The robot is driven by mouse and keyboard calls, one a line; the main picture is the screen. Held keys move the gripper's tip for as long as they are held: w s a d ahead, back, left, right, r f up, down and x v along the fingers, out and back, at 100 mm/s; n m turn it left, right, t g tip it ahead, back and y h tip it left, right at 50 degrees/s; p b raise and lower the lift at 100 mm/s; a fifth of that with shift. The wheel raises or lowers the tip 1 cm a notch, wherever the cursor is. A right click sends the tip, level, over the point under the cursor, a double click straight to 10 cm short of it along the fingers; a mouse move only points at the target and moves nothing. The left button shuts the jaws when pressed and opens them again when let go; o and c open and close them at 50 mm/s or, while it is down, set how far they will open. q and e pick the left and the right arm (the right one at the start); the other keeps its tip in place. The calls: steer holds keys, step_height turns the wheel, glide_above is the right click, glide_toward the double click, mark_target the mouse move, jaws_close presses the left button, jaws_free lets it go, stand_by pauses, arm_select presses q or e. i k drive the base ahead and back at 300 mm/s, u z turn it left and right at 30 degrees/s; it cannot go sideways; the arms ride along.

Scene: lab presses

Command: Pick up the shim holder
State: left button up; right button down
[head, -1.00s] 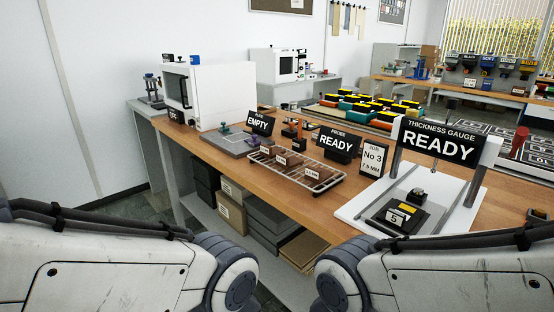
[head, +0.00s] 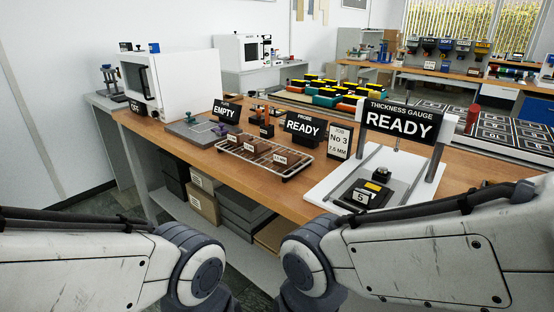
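No label in view reads shim holder, so I cannot tell for sure which thing it is. A black block with a white "5" tag (head: 361,196) sits on the white base of the thickness gauge (head: 330,186), under its "READY" sign (head: 400,121). A wire rack (head: 302,165) with several brown, tagged blocks (head: 257,146) stands on the wooden bench left of the gauge. Only upper parts of both my arms show at the bottom of the head view. Neither gripper is in view.
A white oven-like box (head: 188,83) stands at the bench's left end, beside a grey plate (head: 190,131) with an "EMPTY" sign (head: 226,112). A "No 3, 7.5 MM" card (head: 340,141) stands by the gauge. Boxes (head: 203,199) fill the shelf below. Yellow-topped bins (head: 325,95) stand behind.

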mark_target(254, 150)
steer(key=z, duration=0.25)
steer(key=k, duration=0.35)
steer(key=u, duration=0.9)
steer(key=i, duration=1.15)
steer(key=z, duration=0.85)
